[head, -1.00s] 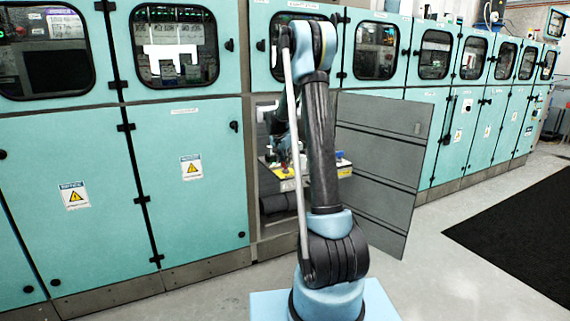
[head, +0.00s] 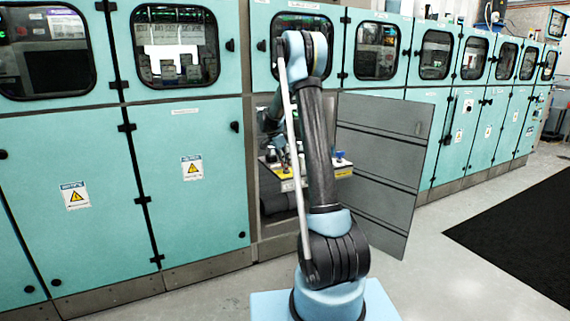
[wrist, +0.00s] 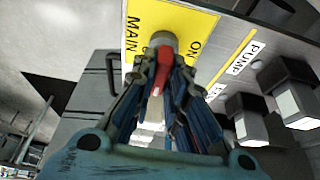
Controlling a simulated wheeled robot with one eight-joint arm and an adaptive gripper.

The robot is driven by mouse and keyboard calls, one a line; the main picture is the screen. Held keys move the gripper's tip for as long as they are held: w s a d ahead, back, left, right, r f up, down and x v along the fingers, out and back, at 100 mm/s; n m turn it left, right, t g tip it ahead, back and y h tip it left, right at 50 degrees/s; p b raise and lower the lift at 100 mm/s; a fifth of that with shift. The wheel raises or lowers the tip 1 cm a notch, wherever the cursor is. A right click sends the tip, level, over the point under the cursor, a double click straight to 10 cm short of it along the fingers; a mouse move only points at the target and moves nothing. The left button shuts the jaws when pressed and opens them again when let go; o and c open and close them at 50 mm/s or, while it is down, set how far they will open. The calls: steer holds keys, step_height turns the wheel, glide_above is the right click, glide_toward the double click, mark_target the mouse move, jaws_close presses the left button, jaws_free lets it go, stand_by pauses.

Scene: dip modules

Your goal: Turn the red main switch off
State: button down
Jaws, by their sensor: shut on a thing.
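In the wrist view, the red main switch (wrist: 163,72) sits on a grey round base on a yellow plate (wrist: 138,45) lettered MAIN and ON. My gripper (wrist: 160,66) has its jointed fingers on both sides of the red handle and is shut on it. The fingers hide part of the handle, and I cannot tell which setting it is at. In the head view, the yellow-edged control panel (head: 290,185) stands inside an open cabinet bay. My arm hides the switch there, and my gripper is not clearly visible.
Dark switches (wrist: 288,85) stand right of the main switch, near a PUMP label (wrist: 246,57). A grey cabinet door (head: 385,150) hangs open to the right of my arm. Teal cabinets (head: 185,220) line the wall. The floor at right is clear with a black mat (head: 520,235).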

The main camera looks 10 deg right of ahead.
stand_by(0.4)
steer(key=c, duration=1.6)
jaws_free()
steer(key=v, duration=1.2)
